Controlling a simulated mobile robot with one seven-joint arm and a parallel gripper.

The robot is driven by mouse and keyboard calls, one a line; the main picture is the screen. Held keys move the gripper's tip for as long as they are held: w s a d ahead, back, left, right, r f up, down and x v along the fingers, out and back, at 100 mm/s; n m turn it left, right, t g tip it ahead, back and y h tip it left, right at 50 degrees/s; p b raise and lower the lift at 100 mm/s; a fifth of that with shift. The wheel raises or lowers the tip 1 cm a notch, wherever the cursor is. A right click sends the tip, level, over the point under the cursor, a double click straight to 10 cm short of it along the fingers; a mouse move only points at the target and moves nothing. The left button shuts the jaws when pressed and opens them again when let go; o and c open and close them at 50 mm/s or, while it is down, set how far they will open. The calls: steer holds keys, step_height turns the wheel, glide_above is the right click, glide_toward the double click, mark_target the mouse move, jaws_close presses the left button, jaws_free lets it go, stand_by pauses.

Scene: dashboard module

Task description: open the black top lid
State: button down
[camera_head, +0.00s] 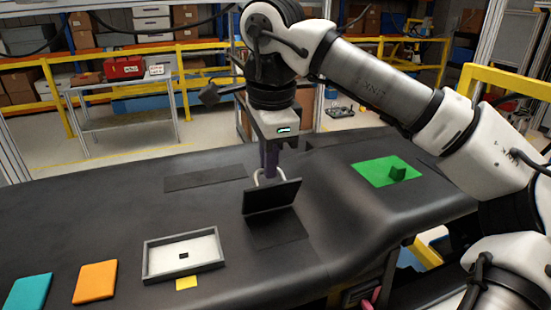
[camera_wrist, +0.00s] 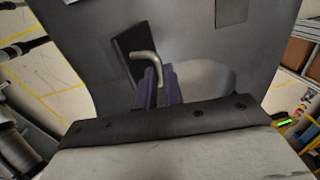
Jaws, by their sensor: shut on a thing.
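The black top lid (camera_head: 271,196) stands tilted up steeply from the dashboard, above a dark square opening (camera_head: 278,230). A pale curved handle (camera_head: 257,177) is at the lid's upper edge. My gripper (camera_head: 269,172) points down at the lid's far side, its purple fingers shut on the handle. In the wrist view, the bent handle (camera_wrist: 145,57) runs into the fingers (camera_wrist: 160,88), with part of the dark lid (camera_wrist: 128,42) behind it. The fingertips' exact contact is partly hidden.
A flat dark panel (camera_head: 205,178) lies left of my gripper.

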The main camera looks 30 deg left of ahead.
steer(key=shift+w+a+f+g+h+p, duration=0.2)
steer(key=shift+w+a+f+g+h, duration=0.25)
steer(key=shift+w+a+g+h, duration=0.45)
steer(key=shift+w+a+f+g+h+p, duration=0.15)
steer(key=shift+w+a+f+g+h, duration=0.35)
steer(key=shift+g+h, duration=0.45)
steer(key=shift+w, duration=0.15)
steer(key=c, duration=1.5)
jaws_free()
steer(key=shift+w, duration=0.1)
steer(key=shift+c, duration=0.2)
steer(key=shift+r, duration=0.15)
steer(key=shift+r, duration=0.1)
